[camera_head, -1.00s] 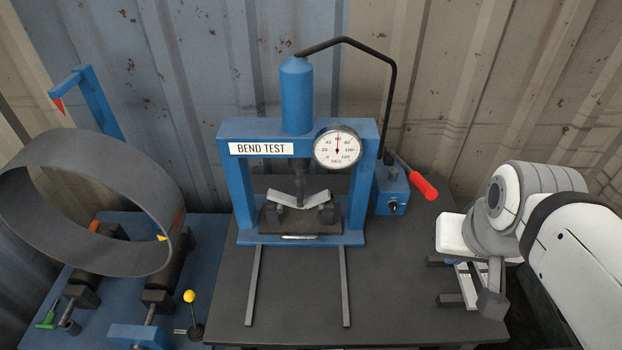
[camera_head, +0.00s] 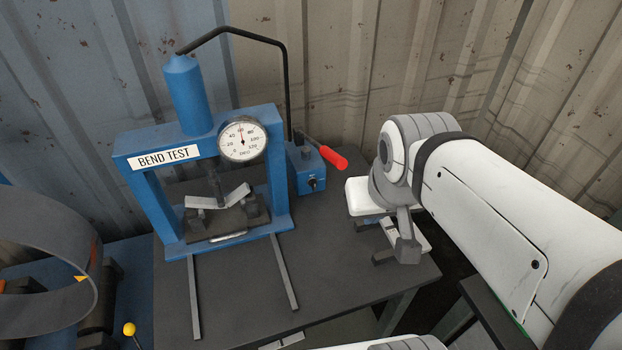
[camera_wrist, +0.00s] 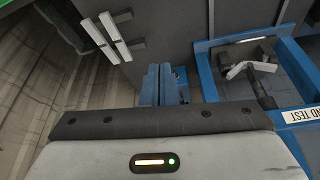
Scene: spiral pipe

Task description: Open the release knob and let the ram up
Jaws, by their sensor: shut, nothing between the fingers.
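The blue pump block (camera_head: 308,170) stands behind and right of the press, with a small dark release knob (camera_head: 316,184) on its front face. The ram (camera_head: 213,180) of the blue press (camera_head: 278,190) is down on a bent, V-shaped strip (camera_head: 235,195). The gauge (camera_head: 241,139) needle points nearly straight up. My gripper (camera_wrist: 160,72) shows in the wrist view as two narrow fingers side by side, shut and empty, close to the pump in that picture. I cannot tell whether they touch it.
The pump's red-gripped lever (camera_head: 333,157) sticks out right toward my wrist. A black hose (camera_head: 286,80) arches from cylinder to pump. Light strips on dark supports (camera_wrist: 104,35) lie at the table's right. Two rails (camera_head: 284,272) run forward from the press. The front table (camera_head: 235,285) is mostly clear.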

